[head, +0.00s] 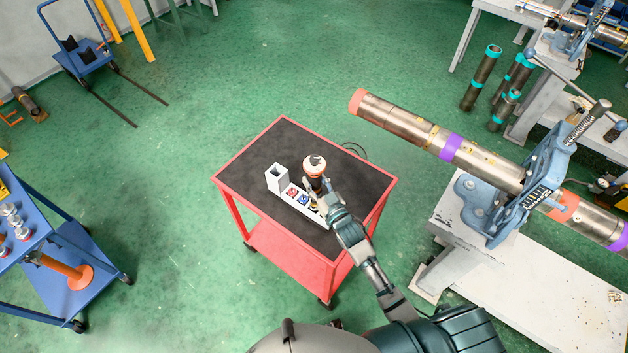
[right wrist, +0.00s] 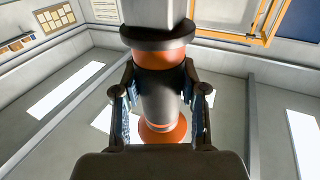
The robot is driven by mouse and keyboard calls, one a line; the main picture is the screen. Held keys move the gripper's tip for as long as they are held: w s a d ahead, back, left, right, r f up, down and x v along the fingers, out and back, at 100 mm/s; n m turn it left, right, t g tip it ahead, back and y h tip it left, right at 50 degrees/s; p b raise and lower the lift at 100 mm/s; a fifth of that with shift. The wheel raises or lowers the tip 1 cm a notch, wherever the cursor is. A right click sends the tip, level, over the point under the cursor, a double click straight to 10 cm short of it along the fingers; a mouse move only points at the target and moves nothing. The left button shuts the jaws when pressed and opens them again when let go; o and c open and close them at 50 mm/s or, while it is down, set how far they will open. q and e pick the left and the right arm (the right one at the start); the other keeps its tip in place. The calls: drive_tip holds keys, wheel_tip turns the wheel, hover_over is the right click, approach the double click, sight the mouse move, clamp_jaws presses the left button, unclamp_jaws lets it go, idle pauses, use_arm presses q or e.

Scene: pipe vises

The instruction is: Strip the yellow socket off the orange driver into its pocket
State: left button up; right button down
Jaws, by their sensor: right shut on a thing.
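In the right wrist view the driver (right wrist: 160,100) sits between both fingers, a grey body with orange bands. A dark collar and a pale block show at the top of that view. A small yellow patch (head: 313,208), likely the yellow socket, shows under the driver at the tray's right part. Whether it sits in its pocket or on the driver I cannot tell; the gripper partly hides it. My left gripper is not in view.
The white socket tray (head: 283,190) holds a red socket (head: 292,193) and a blue socket (head: 304,200), with a raised square holder (head: 277,176) at its left end. It stands on the red cart's black top (head: 258,155), which has free room around. A pipe vise (head: 500,200) stands right.

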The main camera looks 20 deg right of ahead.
sight(318, 193)
drive_tip(key=shift+r, duration=0.2)
idle(0.5)
drive_tip(key=shift+f+b, duration=1.1)
drive_tip(key=shift+f, duration=0.95)
idle(1.8)
drive_tip(key=shift+s+f, duration=0.1)
drive_tip(key=shift+f, duration=0.25)
idle(0.4)
drive_tip(key=shift+r, duration=0.1)
